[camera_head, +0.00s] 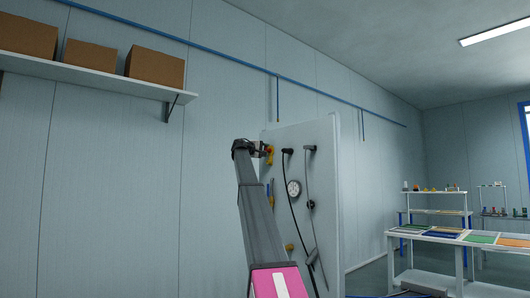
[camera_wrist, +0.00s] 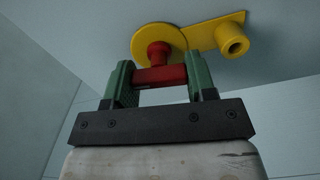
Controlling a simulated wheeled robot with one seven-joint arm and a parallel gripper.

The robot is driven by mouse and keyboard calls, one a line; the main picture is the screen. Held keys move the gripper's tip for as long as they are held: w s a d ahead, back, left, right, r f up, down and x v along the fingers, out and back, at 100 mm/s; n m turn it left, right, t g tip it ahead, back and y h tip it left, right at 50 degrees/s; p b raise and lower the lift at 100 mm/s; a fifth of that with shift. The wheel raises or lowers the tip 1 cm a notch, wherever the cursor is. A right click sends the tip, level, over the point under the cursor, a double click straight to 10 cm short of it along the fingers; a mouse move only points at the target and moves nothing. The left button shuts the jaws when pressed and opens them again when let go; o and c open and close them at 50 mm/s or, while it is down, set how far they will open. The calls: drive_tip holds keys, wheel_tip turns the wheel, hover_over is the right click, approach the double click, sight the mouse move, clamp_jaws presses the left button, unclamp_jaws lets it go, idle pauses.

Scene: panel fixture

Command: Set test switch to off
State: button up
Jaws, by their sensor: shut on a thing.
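The test switch appears to be the red handle (camera_wrist: 158,77) on a round yellow disc (camera_wrist: 157,43) in the wrist view. A yellow plate with a short hollow yellow stub (camera_wrist: 233,40) sits beside the disc. My gripper (camera_wrist: 160,80) has its two green fingers on either side of the red handle and is shut on it. In the head view my gripper (camera_head: 260,148) is at the upper left of the pale panel (camera_head: 325,180), and small red and yellow parts (camera_head: 269,151) show beside it. I cannot read any switch markings.
The panel also carries a round gauge (camera_head: 293,188), dark cables (camera_head: 309,215) and a lower yellow part (camera_head: 289,247). A shelf (camera_head: 100,78) with cardboard boxes is on the left wall. A table (camera_head: 470,240) with coloured trays stands at the right.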

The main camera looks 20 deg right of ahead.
drive_tip(key=shift+f+n, duration=0.1)
drive_tip(key=shift+n, duration=0.7)
drive_tip(key=o, duration=0.9)
drive_tip(key=shift+o, duration=0.2)
drive_tip(key=shift+a, duration=0.1)
drive_tip(key=v, duration=1)
drive_tip(key=shift+s+a, duration=0.2)
drive_tip(key=shift+a, duration=0.1)
